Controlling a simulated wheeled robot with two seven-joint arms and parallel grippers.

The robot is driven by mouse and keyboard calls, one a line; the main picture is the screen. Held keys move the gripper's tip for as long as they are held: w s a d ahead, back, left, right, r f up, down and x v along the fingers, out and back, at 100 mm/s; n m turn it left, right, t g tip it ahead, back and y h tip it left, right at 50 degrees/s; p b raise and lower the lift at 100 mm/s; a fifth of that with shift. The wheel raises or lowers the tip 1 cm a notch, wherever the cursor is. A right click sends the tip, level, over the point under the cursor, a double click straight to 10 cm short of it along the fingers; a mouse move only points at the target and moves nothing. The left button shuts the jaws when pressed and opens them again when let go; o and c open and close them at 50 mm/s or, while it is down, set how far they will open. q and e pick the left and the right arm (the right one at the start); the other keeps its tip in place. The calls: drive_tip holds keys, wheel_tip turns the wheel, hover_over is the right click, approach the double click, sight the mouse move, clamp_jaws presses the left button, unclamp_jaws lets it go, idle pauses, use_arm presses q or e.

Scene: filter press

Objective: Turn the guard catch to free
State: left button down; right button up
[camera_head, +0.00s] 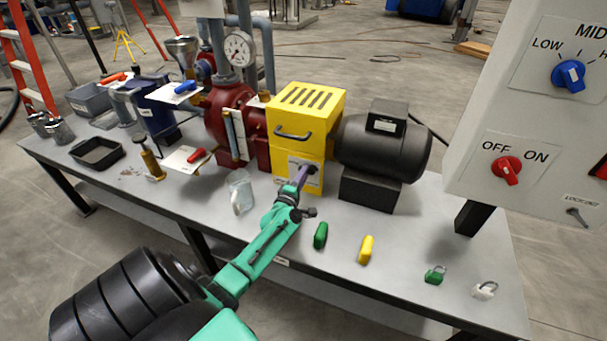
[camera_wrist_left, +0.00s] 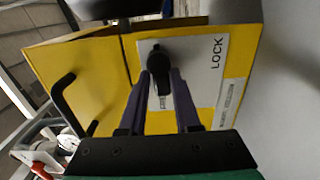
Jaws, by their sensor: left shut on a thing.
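The guard catch is a black knob with a short handle (camera_wrist_left: 169,50) on a white plate (camera_wrist_left: 205,75) on the yellow guard (camera_head: 300,118). In the left wrist view its handle points down between my fingers, away from the word LOCK at the right of the plate. A second label below the handle is partly hidden and hard to read. My left gripper (camera_wrist_left: 162,76) is shut on the catch handle, with one purple finger on each side. In the head view my left gripper (camera_head: 304,174) reaches the guard's front and hides most of the catch. My right gripper is not in view.
A black motor (camera_head: 382,148) stands right of the guard and a red pump (camera_head: 230,112) left of it. A clear jug (camera_head: 240,190), green (camera_head: 320,235) and yellow (camera_head: 366,249) pieces and two padlocks lie on the bench. A control panel (camera_head: 530,110) overhangs the right.

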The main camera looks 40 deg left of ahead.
use_arm(q)
drive_tip(key=shift+w+d, duration=0.1)
drive_tip(key=shift+d, duration=0.1)
drive_tip(key=c, duration=0.9)
unclamp_jaws()
drive_tip(key=shift+o, duration=1.1)
drive_tip(key=shift+d, duration=0.1)
drive_tip(key=p+v, duration=0.1)
drive_tip(key=v, duration=1.3)
drive_tip(key=shift+s, duration=0.25)
drive_tip(key=shift+d, duration=0.1)
